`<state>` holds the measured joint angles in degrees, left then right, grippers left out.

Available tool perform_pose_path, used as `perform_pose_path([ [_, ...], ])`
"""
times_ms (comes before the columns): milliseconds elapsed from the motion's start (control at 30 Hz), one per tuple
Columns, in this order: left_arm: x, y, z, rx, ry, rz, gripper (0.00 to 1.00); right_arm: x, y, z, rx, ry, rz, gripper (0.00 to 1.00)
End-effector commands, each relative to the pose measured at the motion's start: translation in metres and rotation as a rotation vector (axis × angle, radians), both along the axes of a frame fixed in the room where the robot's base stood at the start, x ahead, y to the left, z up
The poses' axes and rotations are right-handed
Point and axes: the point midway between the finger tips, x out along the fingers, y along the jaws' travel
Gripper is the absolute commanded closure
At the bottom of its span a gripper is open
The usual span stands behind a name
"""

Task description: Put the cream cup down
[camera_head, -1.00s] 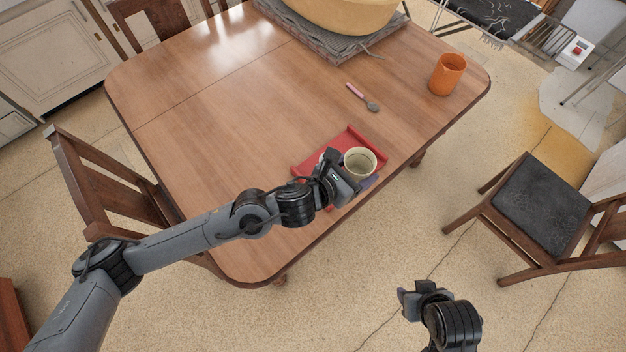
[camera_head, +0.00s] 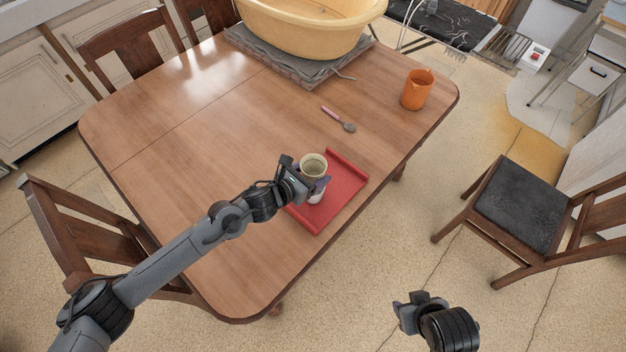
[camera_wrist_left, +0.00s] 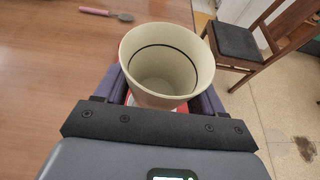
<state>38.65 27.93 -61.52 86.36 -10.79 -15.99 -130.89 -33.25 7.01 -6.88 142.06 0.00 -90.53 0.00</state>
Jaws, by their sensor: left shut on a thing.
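The cream cup (camera_head: 313,163) is upright in my left gripper (camera_head: 318,186), whose purple fingers sit on either side of it. In the left wrist view the cup (camera_wrist_left: 165,65) is empty inside, with a dark ring near its rim. The red tray (camera_head: 347,192) lies under and to the right of the cup on the wooden table. A white thing (camera_head: 317,196) shows just below the cup, partly hidden by the fingers. The gap between cup and tray is hard to judge. My right gripper (camera_head: 408,306) is off the table at the lower right; its opening is unclear.
An orange cup (camera_head: 417,90) stands near the table's right corner. A pink-handled spoon (camera_head: 338,118) lies behind the tray. A large yellow basin (camera_head: 305,30) sits on a grey folded cloth (camera_head: 290,68) at the back. The left of the table is bare. Dark chairs stand around it.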

Motion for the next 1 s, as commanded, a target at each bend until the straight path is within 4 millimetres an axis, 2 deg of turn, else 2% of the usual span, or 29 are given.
perform_pose_path([
  [367, 0.000, 0.000, -0.038, 0.000, 0.001, 0.000, 1.00, 0.000, 0.000, -0.005, -0.001, 0.000, 0.001, 0.57],
  [667, 0.000, 0.000, -0.040, 0.000, 0.000, 0.000, 1.00, 0.000, 0.000, -0.005, 0.000, 0.000, 0.000, 0.57],
  [1000, 0.000, 0.000, -0.051, 0.001, 0.000, 0.000, 1.00, 0.000, 0.001, -0.016, 0.005, 0.000, -0.004, 0.57],
])
